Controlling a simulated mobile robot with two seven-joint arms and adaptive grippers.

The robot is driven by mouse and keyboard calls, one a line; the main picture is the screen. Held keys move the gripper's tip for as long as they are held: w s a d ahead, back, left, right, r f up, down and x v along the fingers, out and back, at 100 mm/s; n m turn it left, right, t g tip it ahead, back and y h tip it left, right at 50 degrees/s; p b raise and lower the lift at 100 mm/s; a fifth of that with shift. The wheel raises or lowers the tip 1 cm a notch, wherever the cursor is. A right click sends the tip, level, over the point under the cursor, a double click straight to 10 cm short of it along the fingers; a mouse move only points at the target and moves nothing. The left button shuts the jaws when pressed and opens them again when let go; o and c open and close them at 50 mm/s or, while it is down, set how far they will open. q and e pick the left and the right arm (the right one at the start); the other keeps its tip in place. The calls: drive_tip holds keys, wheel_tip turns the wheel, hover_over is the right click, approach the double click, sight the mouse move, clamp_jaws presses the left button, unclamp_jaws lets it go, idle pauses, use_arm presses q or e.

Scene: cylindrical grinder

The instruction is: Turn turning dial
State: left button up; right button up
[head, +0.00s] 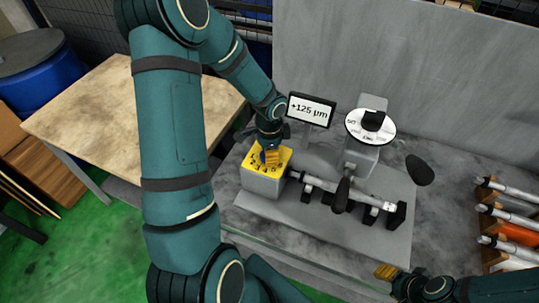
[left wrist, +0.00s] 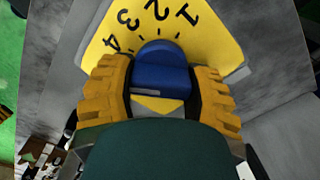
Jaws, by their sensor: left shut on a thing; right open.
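The turning dial has a yellow face (left wrist: 195,45) with black numbers and ticks, and a blue knob (left wrist: 162,72) in its middle. In the head view the yellow face (head: 254,157) tops a grey block at the left end of the machine. My left gripper (head: 270,158) points down onto it and hides the knob there. In the left wrist view its ribbed yellow fingers (left wrist: 163,85) are shut on the knob, one on each side. My right gripper (head: 386,272) is open at the bottom right, away from the dial, and partly shown.
A display (head: 311,110) reads +125 µm. A white round scale (head: 384,125) with a black knob stands right of it. A shaft (head: 375,200) and black handles lie in front. A rack of rods (head: 508,212) is at the right, a wooden table (head: 95,115) at the left.

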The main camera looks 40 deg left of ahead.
use_arm(q)
drive_tip(key=shift+a+n+b, duration=0.1)
drive_tip(key=shift+n+b, duration=0.5)
drive_tip(key=shift+n, duration=0.5)
use_arm(e)
drive_tip(key=shift+f, duration=0.85)
use_arm(q)
drive_tip(key=shift+r, duration=0.1)
drive_tip(key=o, duration=1.2)
drive_tip(key=shift+c, duration=0.2)
wheel_tip(320, 180, up, 12)
